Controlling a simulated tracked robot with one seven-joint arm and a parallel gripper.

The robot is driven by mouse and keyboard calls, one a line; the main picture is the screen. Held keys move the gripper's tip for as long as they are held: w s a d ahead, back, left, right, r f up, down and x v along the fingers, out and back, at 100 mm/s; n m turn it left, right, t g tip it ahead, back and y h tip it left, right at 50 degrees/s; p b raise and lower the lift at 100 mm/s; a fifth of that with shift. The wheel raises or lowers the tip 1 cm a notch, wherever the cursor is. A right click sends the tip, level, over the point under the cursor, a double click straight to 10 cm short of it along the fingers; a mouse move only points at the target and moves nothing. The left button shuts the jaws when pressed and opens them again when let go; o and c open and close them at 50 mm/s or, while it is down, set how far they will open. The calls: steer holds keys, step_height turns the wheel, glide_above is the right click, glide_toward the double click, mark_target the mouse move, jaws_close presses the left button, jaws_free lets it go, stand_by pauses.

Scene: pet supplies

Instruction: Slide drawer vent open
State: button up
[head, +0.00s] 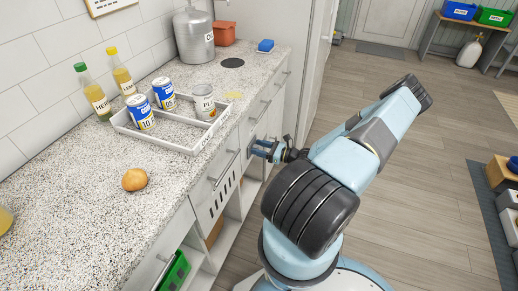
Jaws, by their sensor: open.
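The drawer with dark vent slots (219,203) is in the counter front in the head view, below the tray. It looks shut, flush with the fronts beside it. A bar handle (223,171) runs along its upper part. My gripper (258,148) is open and empty in front of the cabinet fronts, to the right of the vented drawer and a little above it in the picture. It looks apart from the handle, but the exact gap to the cabinet cannot be told. My own arm hides part of the lower cabinet.
On the speckled counter (75,205) stand a white divided tray (190,150) with cans, two bottles (94,98), a brown round item (134,180) and a metal canister (194,38). A green bin (175,273) sits on a low shelf. The wooden floor (410,190) at right is largely clear.

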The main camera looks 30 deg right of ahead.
jaws_close()
stand_by(0.6)
